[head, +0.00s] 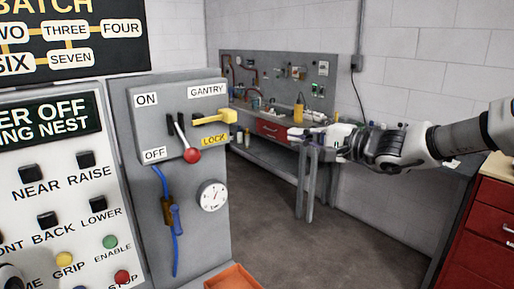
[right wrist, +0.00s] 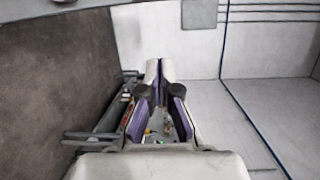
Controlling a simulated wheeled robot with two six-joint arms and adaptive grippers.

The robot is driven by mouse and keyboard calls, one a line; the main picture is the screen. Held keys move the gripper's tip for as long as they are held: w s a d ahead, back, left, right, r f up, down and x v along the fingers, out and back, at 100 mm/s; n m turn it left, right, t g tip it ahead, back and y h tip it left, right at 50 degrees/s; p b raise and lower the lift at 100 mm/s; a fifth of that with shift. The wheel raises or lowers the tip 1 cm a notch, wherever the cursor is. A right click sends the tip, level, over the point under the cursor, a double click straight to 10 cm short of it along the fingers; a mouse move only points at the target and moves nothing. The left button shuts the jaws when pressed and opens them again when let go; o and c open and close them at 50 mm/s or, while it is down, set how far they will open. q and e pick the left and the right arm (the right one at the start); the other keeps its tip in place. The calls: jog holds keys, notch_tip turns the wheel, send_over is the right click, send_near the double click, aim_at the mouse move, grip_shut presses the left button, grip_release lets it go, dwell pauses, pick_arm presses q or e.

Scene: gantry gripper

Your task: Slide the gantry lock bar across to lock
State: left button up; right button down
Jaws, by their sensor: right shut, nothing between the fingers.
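The yellow lock bar (head: 214,118) sticks out to the right from the grey gantry box (head: 150,100), above the yellow LOCK label (head: 215,139). A lever with a red knob (head: 192,155) hangs left of it, its handle slanting down from the ON/OFF slot. My right gripper (head: 298,135) comes in from the right, shut and empty, its tips apart from the bar and to its right. In the right wrist view its fingers (right wrist: 158,72) meet at the tips. The lock bar does not show clearly in that view.
A button panel (head: 60,190) stands at the left. A gauge (head: 212,196) and a blue cable (head: 176,250) are below the box. An orange tray (head: 233,277) is at the bottom. A workbench (head: 275,130) stands behind, a red cabinet (head: 490,215) at right. Air between bar and gripper looks clear.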

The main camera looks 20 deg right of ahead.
aim_at(227, 116)
notch_tip(227, 116, up, 5)
jog(key=s+a, duration=0.3)
pick_arm(q)
notch_tip(227, 116, up, 7)
jog(key=s+p, duration=0.1)
jog(key=p, duration=0.5)
jog(key=shift+a+p, duration=0.35)
pick_arm(e)
jog(key=s+a+x, duration=0.1)
jog(key=a+x, duration=0.1)
jog(key=x, duration=0.8)
jog(key=shift+f+n+t, duration=0.2)
jog(key=shift+n+t, duration=0.1)
pick_arm(q)
jog(key=shift+f, duration=0.1)
